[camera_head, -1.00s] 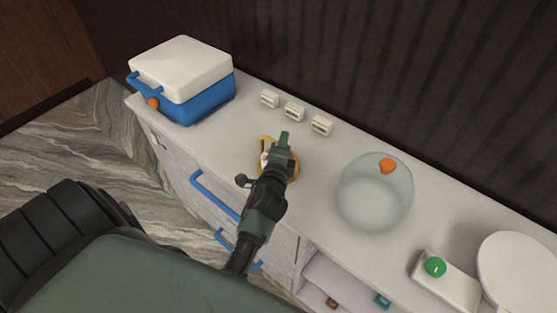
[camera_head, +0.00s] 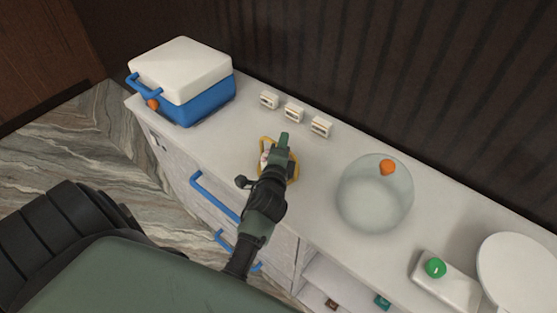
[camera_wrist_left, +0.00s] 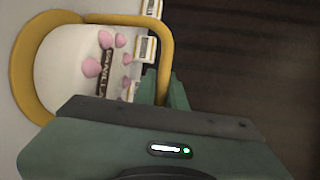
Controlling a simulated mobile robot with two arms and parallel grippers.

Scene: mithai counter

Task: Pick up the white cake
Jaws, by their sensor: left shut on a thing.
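The white cake (camera_wrist_left: 75,72) has pink dots and a dark label reading VANILLA, and sits in a yellow carrier (camera_wrist_left: 32,92) with a base ring and an upright handle. In the head view the cake (camera_head: 265,157) is partly hidden behind my left gripper (camera_head: 283,146), and the yellow handle (camera_head: 264,141) shows beside it. In the left wrist view my left gripper (camera_wrist_left: 165,92) is shut on the yellow handle, at the cake's right side. The fingertips are partly hidden. I cannot tell whether the carrier is off the counter. My right gripper is not in view.
Several small white blocks (camera_head: 294,111) stand in a row behind the cake. A blue and white cooler (camera_head: 205,98) stands at the left. A glass dome (camera_head: 372,200) with an orange knob, a green button box (camera_head: 457,287) and a white round plate (camera_head: 520,270) are at the right.

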